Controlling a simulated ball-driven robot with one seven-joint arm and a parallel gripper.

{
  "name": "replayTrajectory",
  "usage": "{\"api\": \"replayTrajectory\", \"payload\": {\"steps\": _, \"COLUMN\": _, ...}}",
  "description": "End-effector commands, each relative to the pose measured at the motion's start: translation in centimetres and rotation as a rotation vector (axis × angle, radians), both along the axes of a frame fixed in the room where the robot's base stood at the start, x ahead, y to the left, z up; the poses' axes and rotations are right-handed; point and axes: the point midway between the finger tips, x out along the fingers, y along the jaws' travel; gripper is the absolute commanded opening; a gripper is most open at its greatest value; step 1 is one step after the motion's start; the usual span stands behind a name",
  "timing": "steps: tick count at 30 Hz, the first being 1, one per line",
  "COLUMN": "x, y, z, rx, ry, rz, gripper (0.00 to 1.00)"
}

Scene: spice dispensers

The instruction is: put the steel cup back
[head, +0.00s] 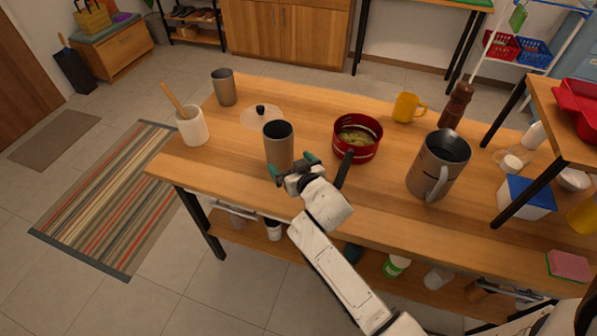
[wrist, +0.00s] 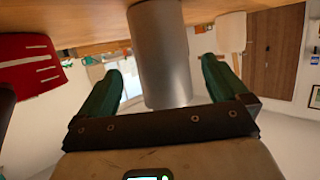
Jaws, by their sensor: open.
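A grey steel cup (head: 278,146) stands upright on the wooden table near its front edge. A similar cup (head: 223,88) stands at the table's far left. My gripper (head: 293,164) is open at the near side of the closer cup, with its green fingers spread. In the wrist view, which looks upside down, the cup (wrist: 163,50) appears between the two fingers of my gripper (wrist: 160,75), with a gap showing on each side. Part of the cup's base is hidden by the gripper in the head view.
A red pot (head: 371,143) with its dark handle (head: 345,170) toward me stands just right of the gripper. A glass lid (head: 262,117) lies behind the cup. A utensil crock (head: 191,127) is left; a large metal jug (head: 438,165) is right. Bare tabletop lies between crock and cup.

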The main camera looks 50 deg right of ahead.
Motion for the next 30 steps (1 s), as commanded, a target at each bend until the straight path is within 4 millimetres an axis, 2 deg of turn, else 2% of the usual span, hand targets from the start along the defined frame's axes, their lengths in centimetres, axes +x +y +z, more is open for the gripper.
{"api": "replayTrajectory", "payload": {"steps": 3, "x": -1.9, "y": 0.9, "z": 0.6, "rx": 0.001, "ry": 0.001, "rz": 0.001, "gripper": 1.0}}
{"api": "replayTrajectory", "payload": {"steps": 10, "x": -4.0, "y": 2.0, "z": 1.5, "rx": -0.001, "ry": 0.0, "rz": 0.001, "gripper": 1.0}}
{"api": "replayTrajectory", "payload": {"steps": 30, "x": -4.3, "y": 2.1, "z": 1.7, "rx": 0.001, "ry": 0.003, "rz": 0.0, "gripper": 1.0}}
